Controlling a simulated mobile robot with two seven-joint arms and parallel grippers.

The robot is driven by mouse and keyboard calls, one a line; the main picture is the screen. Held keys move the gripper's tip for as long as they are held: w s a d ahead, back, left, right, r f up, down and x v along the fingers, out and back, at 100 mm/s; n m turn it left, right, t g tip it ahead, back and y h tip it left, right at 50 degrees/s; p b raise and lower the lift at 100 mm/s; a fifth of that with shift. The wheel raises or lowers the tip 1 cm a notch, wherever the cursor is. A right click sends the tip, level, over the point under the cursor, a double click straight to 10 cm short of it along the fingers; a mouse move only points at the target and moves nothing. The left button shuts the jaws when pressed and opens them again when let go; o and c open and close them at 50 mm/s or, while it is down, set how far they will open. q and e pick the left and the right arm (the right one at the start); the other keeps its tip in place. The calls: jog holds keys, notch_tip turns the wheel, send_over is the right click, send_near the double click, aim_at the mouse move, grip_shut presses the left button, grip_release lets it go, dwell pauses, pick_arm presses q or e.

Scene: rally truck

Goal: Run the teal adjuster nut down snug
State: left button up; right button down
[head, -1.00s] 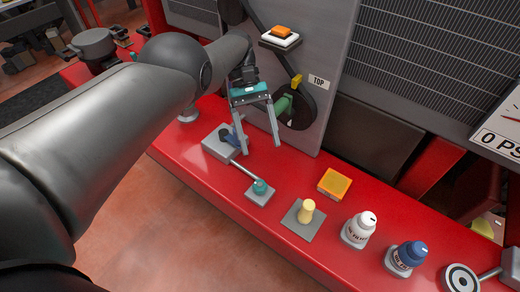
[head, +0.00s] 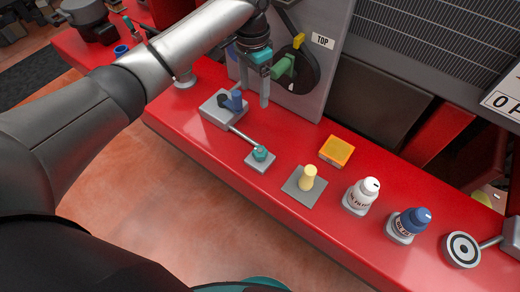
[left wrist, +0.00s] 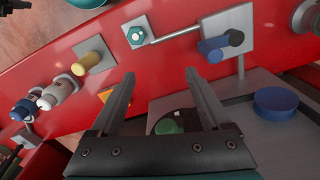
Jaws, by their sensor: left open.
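The teal adjuster nut (head: 260,152) sits on a small grey plate on the red bench, at the end of a thin metal rod. It also shows in the left wrist view, on its plate near the top (left wrist: 137,36). My left gripper (head: 254,95) is open and empty, in front of the grey upright panel, beyond and to the left of the nut in the head view. In the left wrist view its fingers (left wrist: 160,75) are spread apart, clear of the nut. My right gripper is not in view.
A grey block with a blue knob (head: 234,101) stands at the rod's other end. A yellow peg (head: 308,178), orange square (head: 337,151), white bottle (head: 364,192) and blue-topped bottle (head: 408,224) line the bench to the right. The grey panel (head: 310,80) rises behind.

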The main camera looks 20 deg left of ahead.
aim_at(260, 151)
pick_arm(q)
jog(key=s+d+f+m, duration=0.3)
jog(key=s+m, duration=0.1)
jog(key=s, duration=0.1)
notch_tip(260, 151, down, 15)
jog(key=shift+r+b, duration=0.2)
jog(key=shift+b, duration=0.9)
grip_shut()
